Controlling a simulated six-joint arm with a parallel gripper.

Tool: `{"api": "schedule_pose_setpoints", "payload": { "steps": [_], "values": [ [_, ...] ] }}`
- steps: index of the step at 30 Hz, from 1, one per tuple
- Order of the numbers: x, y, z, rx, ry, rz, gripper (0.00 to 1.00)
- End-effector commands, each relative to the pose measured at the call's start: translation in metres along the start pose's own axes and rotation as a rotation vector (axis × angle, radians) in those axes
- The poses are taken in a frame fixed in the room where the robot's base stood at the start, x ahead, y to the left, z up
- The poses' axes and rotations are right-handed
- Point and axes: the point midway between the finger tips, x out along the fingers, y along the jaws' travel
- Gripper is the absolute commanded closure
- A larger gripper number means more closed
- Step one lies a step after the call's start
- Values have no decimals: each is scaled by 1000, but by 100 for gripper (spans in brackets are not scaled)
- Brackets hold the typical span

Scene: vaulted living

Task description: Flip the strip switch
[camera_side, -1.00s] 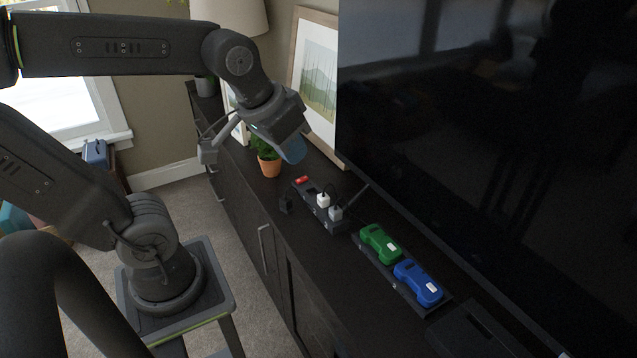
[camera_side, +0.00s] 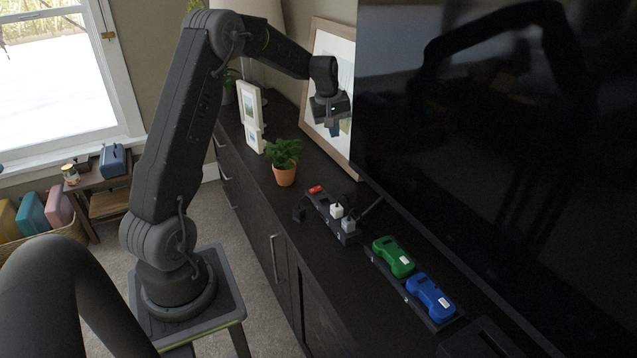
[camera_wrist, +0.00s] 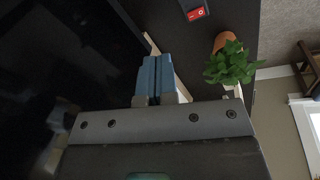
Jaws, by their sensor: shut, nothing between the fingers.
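The power strip (camera_side: 323,205) lies on the dark cabinet beneath the TV, with white and grey plugs in it. Its red switch (camera_side: 316,190) is at the end near the potted plant. The red switch also shows at the top of the wrist view (camera_wrist: 196,13), with white marks on it; I cannot tell which side is pressed. My gripper is raised above the cabinet, beyond the plant and in front of the leaning picture frame. Its blue fingers (camera_wrist: 153,78) are together and empty in the wrist view, apart from the switch.
A potted plant (camera_side: 285,160) stands just beyond the switch. A green device (camera_side: 393,257) and a blue device (camera_side: 430,297) sit on a tray nearer the camera. The large TV (camera_side: 480,130) rises along the right. A picture frame (camera_side: 318,120) leans behind.

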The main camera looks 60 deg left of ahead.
Motion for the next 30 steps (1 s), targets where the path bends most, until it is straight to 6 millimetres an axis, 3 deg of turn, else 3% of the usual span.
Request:
{"api": "schedule_pose_setpoints", "payload": {
  "steps": [1,3,10,16,26,30],
  "values": [
    [20,-10,-17,-56,-12,-12,100],
    [41,-20,-36,-125,-22,-21,100],
    [91,-52,-75,-285,-45,-40,100],
    [104,-61,-84,-328,-49,-44,100],
    [106,-61,-84,-327,-49,-45,100],
    [115,-62,-82,-326,-51,-46,100]
  ]
}}
